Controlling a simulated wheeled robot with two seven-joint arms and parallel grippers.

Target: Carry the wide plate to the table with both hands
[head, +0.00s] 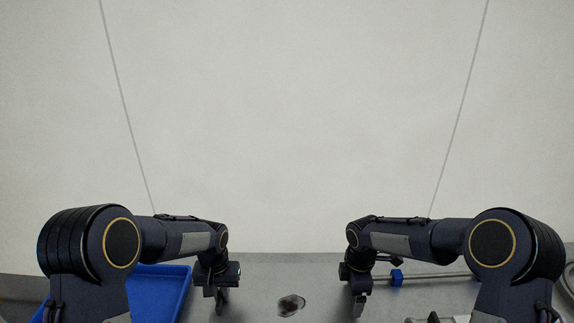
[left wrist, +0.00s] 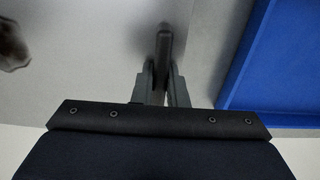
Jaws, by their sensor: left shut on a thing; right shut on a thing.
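A grey metal surface, which looks like the wide plate (head: 258,283), spans between my two grippers at the bottom of the head view. Its outline is hard to tell from the grey around it. My left gripper (head: 219,298) points down at its left side. In the left wrist view, the left gripper's fingers (left wrist: 163,82) are shut on a narrow dark upright piece, seemingly the plate's grip. Shiny grey surface lies left of it. My right gripper (head: 359,302) points down at the right side and is shut; what it holds is mostly hidden.
A blue tray (head: 160,285) lies left of my left gripper, close by in the left wrist view (left wrist: 285,60). A dark mottled lump (head: 291,305) sits between the grippers. A rod with a blue collar (head: 397,278) lies right. A pale wall (head: 290,120) rises behind.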

